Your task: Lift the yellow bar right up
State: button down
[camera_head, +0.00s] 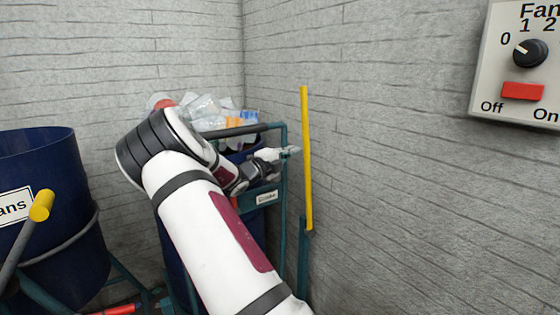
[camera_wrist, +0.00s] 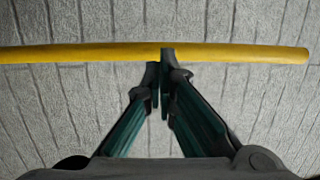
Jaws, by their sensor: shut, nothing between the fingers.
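The yellow bar (camera_head: 306,160) stands upright along the grey brick wall in the head view, its lower end meeting a teal post (camera_head: 303,262). In the wrist view the same bar (camera_wrist: 80,53) runs across the picture from the left edge to its end at the right. My gripper (camera_head: 294,151) is just left of the bar at about mid-height. In the wrist view my gripper (camera_wrist: 163,72) is shut and empty, its fingertips together. One fingertip overlaps the bar in the picture; I cannot tell whether it touches.
A blue bin (camera_head: 172,255) heaped with clear plastic bottles (camera_head: 205,110) stands behind my arm in a teal frame. Another blue bin (camera_head: 60,165) with a yellow-ended lever (camera_head: 41,206) is at the left. A fan control panel (camera_head: 510,70) hangs at upper right. The wall close behind the bar limits room.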

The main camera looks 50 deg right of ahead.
aim_at(308, 145)
jog(key=shift+d+r, duration=0.15)
jog(key=shift+d, duration=1.55)
jog(key=shift+s+d+r+b, duration=0.2)
jog(key=shift+d+b, duration=0.15)
jog(key=shift+d, duration=0.5)
jog(key=shift+s+d+r+b, duration=0.1)
jog(key=shift+s+d+b, duration=0.2)
jog(key=shift+d, duration=0.5)
jog(key=shift+s+d+r+b, duration=0.15)
jog(key=shift+d+b, duration=0.2)
jog(key=shift+d, duration=0.5)
